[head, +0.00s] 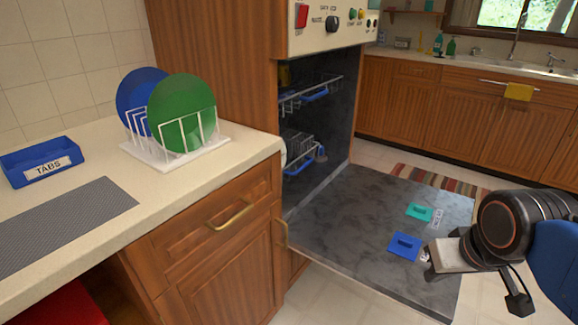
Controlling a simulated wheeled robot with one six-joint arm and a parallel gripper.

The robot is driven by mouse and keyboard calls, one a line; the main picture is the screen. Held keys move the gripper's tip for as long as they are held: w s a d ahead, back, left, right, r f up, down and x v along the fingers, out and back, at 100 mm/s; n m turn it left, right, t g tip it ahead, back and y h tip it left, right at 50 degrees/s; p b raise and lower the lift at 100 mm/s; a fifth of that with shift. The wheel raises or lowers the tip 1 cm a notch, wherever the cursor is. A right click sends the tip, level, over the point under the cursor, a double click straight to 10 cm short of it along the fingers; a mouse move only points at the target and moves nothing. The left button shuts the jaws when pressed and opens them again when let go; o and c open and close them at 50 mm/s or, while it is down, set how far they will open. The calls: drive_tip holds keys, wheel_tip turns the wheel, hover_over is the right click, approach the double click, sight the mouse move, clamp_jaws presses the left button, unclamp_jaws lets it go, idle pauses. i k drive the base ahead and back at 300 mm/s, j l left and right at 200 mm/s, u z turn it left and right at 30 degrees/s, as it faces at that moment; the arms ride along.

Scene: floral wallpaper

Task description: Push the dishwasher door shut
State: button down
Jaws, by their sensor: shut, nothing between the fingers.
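The dishwasher door (345,225) is folded down flat, its dark grey inner face up, reaching out to the right from the open dishwasher (340,115). A teal compartment lid (419,211) and a blue one (404,246) sit on that face. My gripper (428,264) is shut and empty. In the picture it overlaps the door's outer part, just right of the blue lid. I cannot tell whether it touches the door. My arm hides the door's far right corner region.
The upper rack (311,94) and lower rack (308,157) appear inside the cavity, behind the hinge line. The counter (215,175) at left holds a dish rack with plates and a blue TABS box (41,162). A striped rug (435,180) lies beyond the door.

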sight(348, 229)
drive_tip(key=i+l, duration=0.15)
drive_tip(key=l, duration=0.2)
drive_tip(key=i+l, duration=0.15)
drive_tip(key=l, duration=0.25)
drive_tip(key=i+l, duration=0.15)
drive_tip(key=l, duration=0.2)
drive_tip(key=i+l, duration=0.15)
drive_tip(key=l, duration=0.25)
drive_tip(key=i+l+u, duration=0.1)
drive_tip(key=l, duration=0.25)
drive_tip(key=i+l, duration=0.2)
drive_tip(key=l, duration=0.2)
drive_tip(key=l+u, duration=0.1)
drive_tip(key=u, duration=0.3)
drive_tip(key=l+u, duration=0.15)
drive_tip(key=u, duration=0.25)
drive_tip(key=l+u, duration=0.15)
drive_tip(key=u, duration=0.25)
drive_tip(key=i, duration=0.05)
